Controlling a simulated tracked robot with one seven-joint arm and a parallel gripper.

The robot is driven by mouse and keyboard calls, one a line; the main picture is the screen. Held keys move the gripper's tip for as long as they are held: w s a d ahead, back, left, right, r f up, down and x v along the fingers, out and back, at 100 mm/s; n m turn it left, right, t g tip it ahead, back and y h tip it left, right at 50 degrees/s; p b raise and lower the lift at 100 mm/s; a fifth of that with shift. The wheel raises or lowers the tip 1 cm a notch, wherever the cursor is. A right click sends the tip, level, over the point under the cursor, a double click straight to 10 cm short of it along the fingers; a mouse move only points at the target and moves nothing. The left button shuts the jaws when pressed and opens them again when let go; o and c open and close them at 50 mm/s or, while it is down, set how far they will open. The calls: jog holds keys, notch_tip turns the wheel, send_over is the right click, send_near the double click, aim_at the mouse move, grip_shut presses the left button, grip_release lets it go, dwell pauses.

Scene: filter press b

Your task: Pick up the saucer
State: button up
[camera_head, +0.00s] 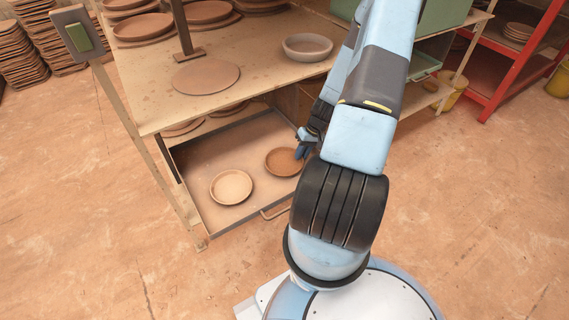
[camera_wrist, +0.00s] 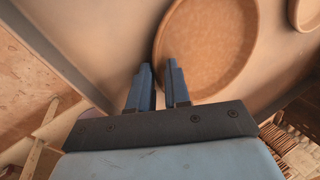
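A brown saucer (camera_head: 280,161) lies in the open drawer (camera_head: 200,165), near my gripper (camera_head: 301,151). It fills the upper middle of the wrist view (camera_wrist: 212,45). A paler, round saucer (camera_head: 231,187) lies left of it in the drawer, and part of another dish (camera_wrist: 307,12) shows at the wrist view's upper right corner.
The tabletop (camera_head: 240,95) above the drawer holds a grey bowl (camera_head: 307,47), a flat round disc (camera_head: 206,76) and stacked plates. A post with a green switch (camera_head: 80,37) stands left. A red shelf rack (camera_head: 500,60) stands right. The floor in front is clear.

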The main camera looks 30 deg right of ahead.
grip_shut()
dwell(0.5)
